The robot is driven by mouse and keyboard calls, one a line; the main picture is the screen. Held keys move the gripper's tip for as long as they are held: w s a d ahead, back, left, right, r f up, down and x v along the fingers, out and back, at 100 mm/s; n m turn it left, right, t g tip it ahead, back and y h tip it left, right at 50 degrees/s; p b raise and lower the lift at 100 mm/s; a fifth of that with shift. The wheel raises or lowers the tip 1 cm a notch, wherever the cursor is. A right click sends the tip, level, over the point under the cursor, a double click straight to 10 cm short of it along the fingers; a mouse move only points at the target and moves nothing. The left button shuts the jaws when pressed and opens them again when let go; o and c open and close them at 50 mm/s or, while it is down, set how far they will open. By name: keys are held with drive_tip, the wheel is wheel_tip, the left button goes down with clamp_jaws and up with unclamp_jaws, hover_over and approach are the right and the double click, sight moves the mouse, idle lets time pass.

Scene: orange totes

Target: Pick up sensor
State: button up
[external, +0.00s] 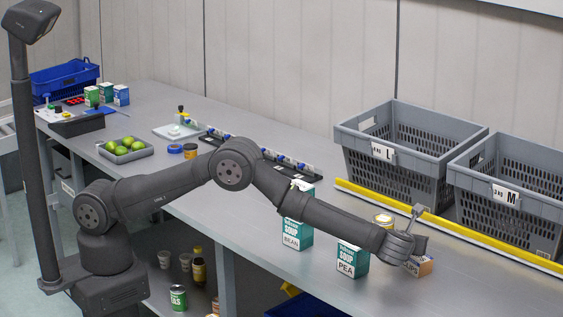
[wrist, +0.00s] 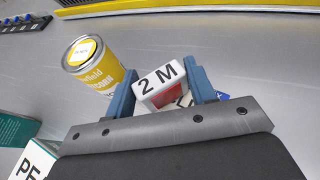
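A small box with a white top marked "2 M" and a red front (wrist: 160,85) lies between the blue fingers of my gripper (wrist: 163,74). I cannot tell from its print whether it is the sensor. The fingers stand wide, one on each side of the box, close to its sides; no firm grip shows. In the external view my gripper (external: 420,243) is low over the table, just above a small orange-brown box (external: 419,267). The lower part of the "2 M" box is hidden by my gripper.
A yellow can (wrist: 95,65) stands close left of my gripper. The PEA soup box (external: 352,261) and BEAN soup box (external: 297,234) stand nearby. A yellow rail (external: 450,227) runs before the grey totes L (external: 400,185) and M (external: 510,205). The table's right front is clear.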

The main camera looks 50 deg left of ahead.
drive_tip(key=shift+c, duration=0.6)
drive_tip(key=shift+r, duration=0.15)
wheel_tip(320, 180, up, 4)
drive_tip(key=shift+r, duration=0.1)
drive_tip(key=s+d+r+m+h, duration=0.3)
drive_tip(key=s+m+h, duration=0.2)
drive_tip(key=s, duration=0.1)
drive_tip(key=s+d+r+m+h, duration=0.3)
drive_tip(key=s+r+m+h, duration=0.1)
drive_tip(key=s+h, duration=0.1)
drive_tip(key=w+a+f, duration=0.1)
drive_tip(key=w+f, duration=0.1)
drive_tip(key=w, duration=0.1)
drive_tip(key=w+a+f, duration=0.1)
drive_tip(key=w+f, duration=0.1)
drive_tip(key=w, duration=0.2)
drive_tip(key=w+a+f, duration=0.1)
drive_tip(key=w+f, duration=0.2)
drive_tip(key=w, duration=0.1)
drive_tip(key=shift+f, duration=2.1)
